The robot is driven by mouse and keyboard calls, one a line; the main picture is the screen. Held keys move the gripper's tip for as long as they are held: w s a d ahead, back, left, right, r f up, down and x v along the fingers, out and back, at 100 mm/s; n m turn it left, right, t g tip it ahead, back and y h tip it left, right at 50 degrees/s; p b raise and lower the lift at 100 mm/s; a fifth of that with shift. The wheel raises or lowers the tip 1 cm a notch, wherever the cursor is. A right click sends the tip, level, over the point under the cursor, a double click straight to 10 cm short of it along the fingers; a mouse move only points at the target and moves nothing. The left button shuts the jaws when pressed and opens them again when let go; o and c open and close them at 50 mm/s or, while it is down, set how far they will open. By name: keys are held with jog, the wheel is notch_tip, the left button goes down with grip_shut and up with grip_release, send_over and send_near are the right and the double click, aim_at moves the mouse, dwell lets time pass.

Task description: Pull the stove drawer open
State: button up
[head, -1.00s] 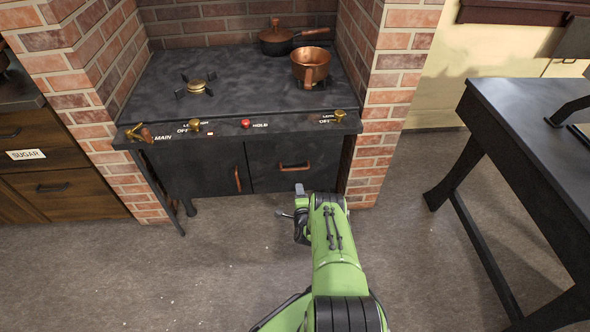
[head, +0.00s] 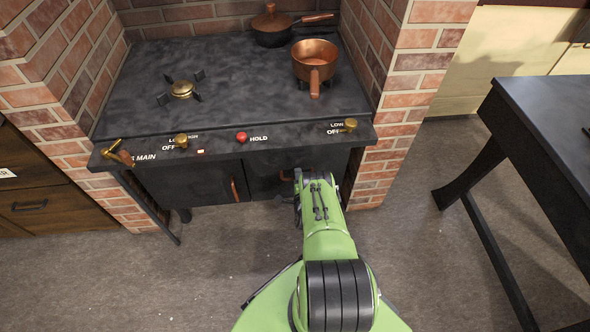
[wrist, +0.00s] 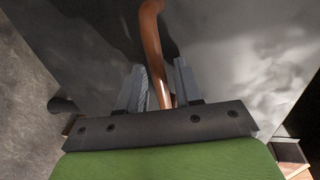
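The black stove drawer (head: 262,178) is the right-hand front below the stove's control panel, and it looks shut. Its copper bar handle (head: 284,177) is partly hidden by my arm in the head view. In the wrist view the copper handle (wrist: 152,45) runs down between the two fingers of my gripper (wrist: 160,88). The fingers stand apart, with a gap visible on the handle's left side; contact on the right side is unclear. In the head view my gripper (head: 298,184) is at the drawer front, its fingertips mostly hidden.
The left stove door (head: 190,184) has its own copper handle (head: 234,189). A copper pot (head: 315,62) and a lidded pan (head: 271,28) stand on the stove top. Brick pillars flank the stove. A dark table (head: 545,110) stands at right. The floor before the stove is clear.

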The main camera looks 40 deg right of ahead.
grip_shut()
jog(key=shift+s+a, duration=0.1)
jog(key=shift+s, duration=0.05)
